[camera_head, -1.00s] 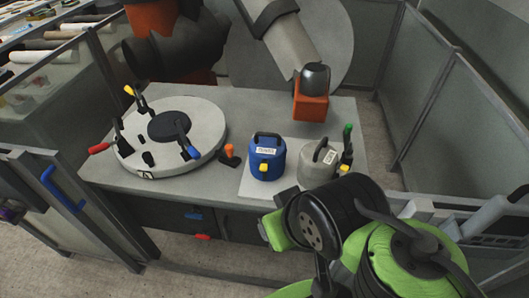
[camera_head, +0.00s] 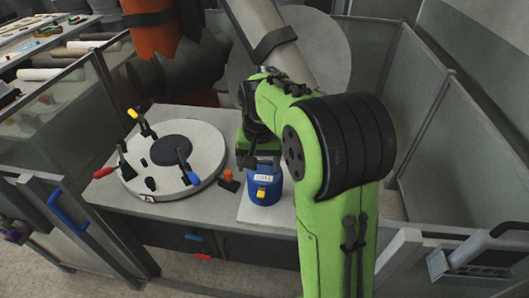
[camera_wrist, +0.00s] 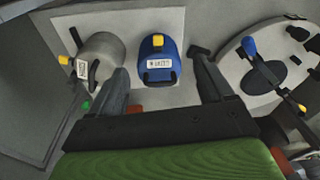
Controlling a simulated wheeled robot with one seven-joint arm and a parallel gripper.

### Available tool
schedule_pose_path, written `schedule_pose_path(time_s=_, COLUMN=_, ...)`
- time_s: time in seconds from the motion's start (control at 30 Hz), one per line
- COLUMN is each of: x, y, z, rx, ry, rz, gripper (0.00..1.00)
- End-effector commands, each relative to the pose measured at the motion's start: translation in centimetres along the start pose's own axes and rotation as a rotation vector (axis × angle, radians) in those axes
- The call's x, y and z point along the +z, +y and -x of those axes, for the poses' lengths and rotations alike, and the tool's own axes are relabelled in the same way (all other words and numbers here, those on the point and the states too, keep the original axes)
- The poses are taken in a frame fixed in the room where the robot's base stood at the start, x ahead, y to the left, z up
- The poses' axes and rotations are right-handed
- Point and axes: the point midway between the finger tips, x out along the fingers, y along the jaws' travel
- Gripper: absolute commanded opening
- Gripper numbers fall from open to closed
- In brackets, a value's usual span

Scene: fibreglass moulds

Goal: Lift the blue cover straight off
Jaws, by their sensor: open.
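The blue cover (camera_head: 264,190) stands upright on a pale mat on the table, with a white label, a yellow tab and a dark handle on top. In the wrist view the blue cover (camera_wrist: 157,50) shows between the two fingers, with its handle toward the palm. My gripper (camera_wrist: 160,64) is open and empty. In the head view my gripper (camera_head: 252,162) hangs just above and left of the cover's top, and partly hides its handle. I see no contact with the cover.
A grey canister (camera_wrist: 104,50) stands beside the cover; my arm hides it in the head view. A round mould (camera_head: 205,140) with upright toggle clamps sits at the left. An orange-knobbed clamp (camera_head: 228,177) stands between mould and cover. Grey partition panels (camera_head: 455,150) border the right.

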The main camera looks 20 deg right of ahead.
Motion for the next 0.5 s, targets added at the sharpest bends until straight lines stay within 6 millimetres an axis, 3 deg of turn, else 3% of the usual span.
schedule_pose_path(time_s=0.03, x=-1.8, y=0.0, z=-1.5, rx=0.013, ry=-0.04, rz=-0.042, gripper=0.8)
schedule_pose_path(time_s=0.1, x=-3.4, y=0.1, z=-3.8, rx=0.024, ry=-0.075, rz=-0.089, gripper=0.8)
schedule_pose_path(time_s=0.2, x=-4.6, y=0.2, z=-5.9, rx=0.033, ry=-0.105, rz=-0.131, gripper=0.8)
schedule_pose_path(time_s=0.37, x=-4.9, y=0.3, z=-7.6, rx=0.036, ry=-0.116, rz=-0.145, gripper=0.8)
schedule_pose_path(time_s=0.5, x=-4.4, y=0.4, z=-10.3, rx=0.037, ry=-0.119, rz=-0.144, gripper=0.8)
